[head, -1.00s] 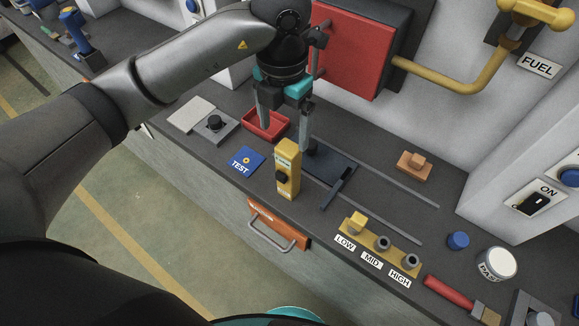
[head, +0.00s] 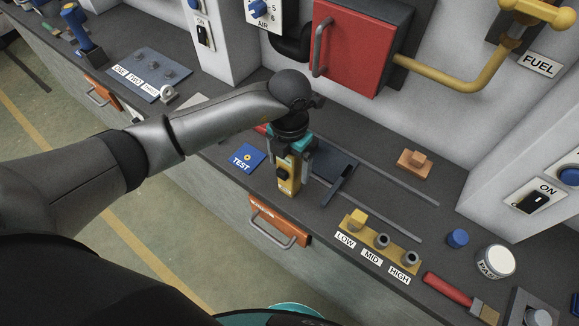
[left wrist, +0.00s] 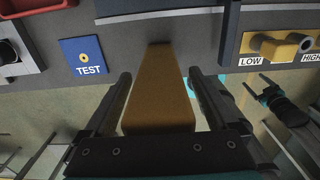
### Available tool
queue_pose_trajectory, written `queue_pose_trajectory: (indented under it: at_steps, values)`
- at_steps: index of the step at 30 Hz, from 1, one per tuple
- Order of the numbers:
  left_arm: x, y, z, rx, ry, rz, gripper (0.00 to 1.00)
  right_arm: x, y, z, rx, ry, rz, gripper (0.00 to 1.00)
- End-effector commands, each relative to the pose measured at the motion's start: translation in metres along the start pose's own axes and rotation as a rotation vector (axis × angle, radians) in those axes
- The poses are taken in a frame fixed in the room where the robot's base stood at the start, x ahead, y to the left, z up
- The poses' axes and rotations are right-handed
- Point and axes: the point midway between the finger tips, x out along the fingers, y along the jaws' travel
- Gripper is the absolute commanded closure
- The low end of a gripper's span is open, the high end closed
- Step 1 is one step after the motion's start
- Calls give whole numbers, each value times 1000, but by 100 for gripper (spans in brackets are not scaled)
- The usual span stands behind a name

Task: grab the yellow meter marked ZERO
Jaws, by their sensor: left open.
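The yellow meter (head: 287,178) stands upright on the dark workbench, with a dark knob on its face in the head view. My left gripper (head: 291,183) has come down over it from above, and its upper part is hidden by the gripper. In the left wrist view the meter (left wrist: 160,90) lies between the two fingers of my left gripper (left wrist: 160,95). The fingers are open, with a gap showing on each side. The ZERO marking cannot be read.
A blue TEST plate (head: 246,158) lies left of the meter. A dark slide fixture (head: 334,172) stands close on its right. The LOW, MID, HIGH block (head: 379,242) is further right. An orange drawer (head: 279,222) is in the bench front below.

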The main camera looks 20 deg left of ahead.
Motion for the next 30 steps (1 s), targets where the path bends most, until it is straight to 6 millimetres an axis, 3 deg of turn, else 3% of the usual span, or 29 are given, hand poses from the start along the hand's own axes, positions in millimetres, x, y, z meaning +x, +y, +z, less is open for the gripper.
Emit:
queue_pose_trajectory:
  at_steps: [9, 30]
  values:
    - [5, 0, 0, 1, -3, 0, 10, 0, 0, -1, 0, 1, 0, 18]
    - [4, 0, 1, 0, -3, 0, 88, 0, 0, -1, 0, 2, 1, 18]
